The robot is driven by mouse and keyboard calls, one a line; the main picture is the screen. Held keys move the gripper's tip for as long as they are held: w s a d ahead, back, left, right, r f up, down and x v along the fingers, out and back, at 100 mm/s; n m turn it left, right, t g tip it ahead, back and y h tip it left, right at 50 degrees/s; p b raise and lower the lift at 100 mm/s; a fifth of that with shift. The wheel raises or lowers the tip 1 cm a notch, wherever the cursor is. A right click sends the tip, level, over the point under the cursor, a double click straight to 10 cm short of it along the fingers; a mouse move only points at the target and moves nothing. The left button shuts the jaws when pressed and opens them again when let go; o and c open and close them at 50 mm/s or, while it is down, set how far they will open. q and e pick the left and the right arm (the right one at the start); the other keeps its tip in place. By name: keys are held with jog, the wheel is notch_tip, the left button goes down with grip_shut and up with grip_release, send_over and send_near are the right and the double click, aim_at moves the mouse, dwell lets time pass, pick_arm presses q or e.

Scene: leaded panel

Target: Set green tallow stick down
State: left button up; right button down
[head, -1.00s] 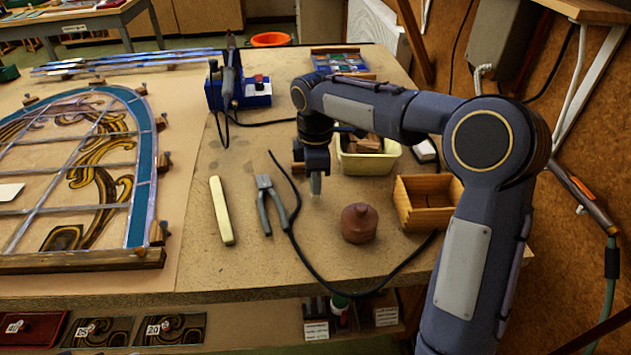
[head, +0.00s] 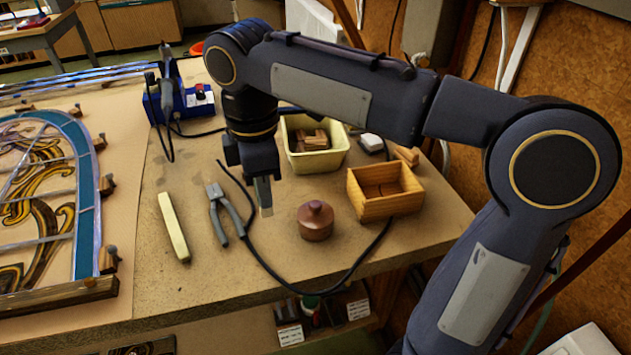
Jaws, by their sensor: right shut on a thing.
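A pale yellow-green stick (head: 173,227) lies on the bench, left of the pliers and apart from my grippers. My right gripper (head: 264,196) points down over the bench between the pliers and the brown lidded pot. It is shut on a small pale thing (head: 267,211), of which only the end shows below the fingertips. Its colour and shape are too unclear to name it. I cannot tell whether it touches the bench. My left gripper is not in view.
Pliers (head: 226,214) and a brown lidded pot (head: 316,221) flank my right gripper. A black cable curves close by. A cream bin (head: 317,160), a wooden box (head: 386,201) and a blue soldering station (head: 192,104) stand behind. The leaded panel (head: 84,190) is left. Bare bench lies before the pliers.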

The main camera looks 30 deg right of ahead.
jog(key=s+d+r+m+p, duration=0.1)
jog(key=s+d+m+p, duration=0.25)
jog(key=d+m, duration=0.55)
jog(key=s+d+m+p, duration=0.3)
jog(key=s+d+m, duration=0.1)
jog(key=d+m, duration=0.5)
jog(key=p, duration=0.2)
send_over(386, 178)
jog(key=s+a, duration=0.4)
notch_tip(386, 178, down, 9)
notch_tip(386, 178, down, 4)
jog(key=shift+w, duration=0.1)
